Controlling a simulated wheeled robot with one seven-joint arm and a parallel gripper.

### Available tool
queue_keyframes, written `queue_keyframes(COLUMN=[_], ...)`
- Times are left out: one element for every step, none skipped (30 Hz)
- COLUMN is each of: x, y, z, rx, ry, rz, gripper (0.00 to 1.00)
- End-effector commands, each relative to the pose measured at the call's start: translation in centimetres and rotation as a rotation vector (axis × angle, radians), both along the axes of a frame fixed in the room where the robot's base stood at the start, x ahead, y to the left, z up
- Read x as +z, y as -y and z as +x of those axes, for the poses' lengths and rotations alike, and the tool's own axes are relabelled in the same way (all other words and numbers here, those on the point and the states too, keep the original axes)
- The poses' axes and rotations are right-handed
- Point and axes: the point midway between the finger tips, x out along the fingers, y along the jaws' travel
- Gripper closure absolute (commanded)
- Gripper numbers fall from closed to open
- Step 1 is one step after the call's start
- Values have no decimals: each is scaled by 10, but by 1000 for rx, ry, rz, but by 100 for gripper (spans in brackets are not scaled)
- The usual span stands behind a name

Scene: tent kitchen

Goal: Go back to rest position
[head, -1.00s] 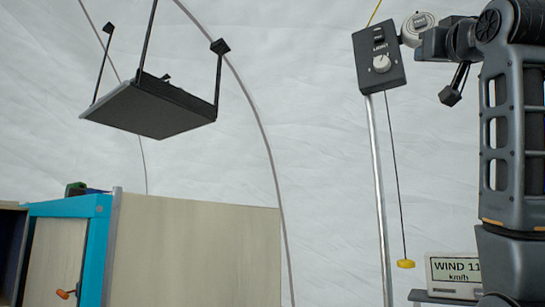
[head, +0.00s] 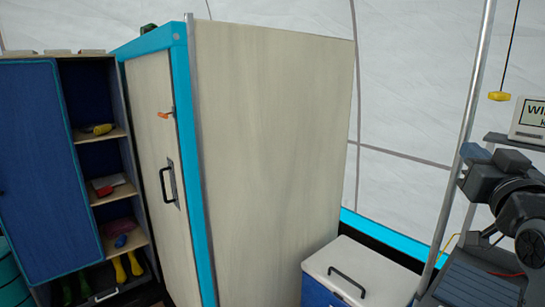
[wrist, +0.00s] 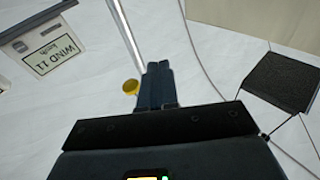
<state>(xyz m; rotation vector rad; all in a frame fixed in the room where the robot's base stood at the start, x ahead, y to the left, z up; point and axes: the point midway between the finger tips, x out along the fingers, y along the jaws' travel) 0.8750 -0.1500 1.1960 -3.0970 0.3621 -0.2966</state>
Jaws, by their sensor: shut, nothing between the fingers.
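My gripper (wrist: 157,85) shows in the wrist view with its two dark fingers together and nothing between them. The white tent floor or wall fills the background beyond it. A yellow pull knob (wrist: 131,87) appears just left of the fingers; I cannot tell the distance between them.
The head view shows a tall wooden cabinet (head: 275,120), open shelves (head: 105,135), a cooler (head: 362,262), a metal pole (head: 467,130), the hanging yellow knob (head: 499,96) and a wind display (head: 538,116). A dark panel (wrist: 283,80) hangs at right in the wrist view.

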Motion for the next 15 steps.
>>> queue_keyframes(x=[-28,-41,-57,-69,-81,-97,-108,-119,-133,-142,-152,-165,-174,-182,-193], y=[-8,-13,-18,-23,-27,-33,-37,-41,-47,-51,-56,-61,-65,-69,-75], z=[-9,-15,-23,-29,-36,-45,-53,-61,-71,-80,-88,-100,-109,-119,-132], rx=[9,12,17,21,27,32,36,40,46,50,56,62,66,70,76], ry=[-25,-35,-48,-57,-66,-79,-87,-98,-111,-119,-129,-142,-152,-162,-173], rz=[4,6,8,9,11,12,13,15,16,16,17,18,18,19,19], gripper=[100,100,100,100,100,100,100,100,100,100,100,100,100,100,100])
